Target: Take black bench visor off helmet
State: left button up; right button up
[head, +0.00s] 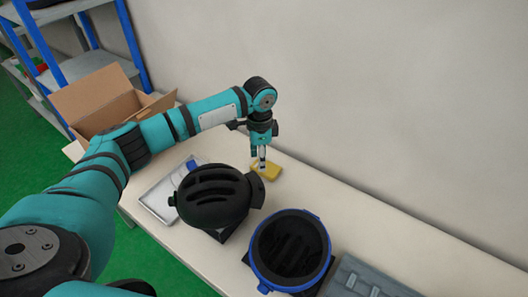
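A black helmet (212,193) with long vent slots sits on a dark stand on the bench. A small dark piece (256,189) juts from its right side; I cannot tell for sure whether this is the visor. My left gripper (261,160) points down behind the helmet's right side, over or at a yellow block (268,171). Its fingers look close together, but whether they are shut or touch the block is unclear. A second helmet (317,225), open side up with a blue rim, lies to the right. My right gripper is not in view.
A silver tray (155,197) lies left of the black helmet. A grey case (365,280) is at the lower right. An open cardboard box (98,98) stands at the back left by a blue shelf rack (45,45). The bench (400,225) is clear along the wall.

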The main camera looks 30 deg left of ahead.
pick_arm(q)
jog(key=s+f+b, duration=0.1)
jog(key=f, duration=0.1)
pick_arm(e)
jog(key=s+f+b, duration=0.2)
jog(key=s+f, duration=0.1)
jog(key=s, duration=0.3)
pick_arm(q)
jog(key=b, duration=0.5)
send_over(260, 185)
notch_tip(260, 185, down, 5)
jog(key=shift+w+f, duration=0.1)
jog(key=shift+f, duration=2.1)
jog(key=c, duration=0.7)
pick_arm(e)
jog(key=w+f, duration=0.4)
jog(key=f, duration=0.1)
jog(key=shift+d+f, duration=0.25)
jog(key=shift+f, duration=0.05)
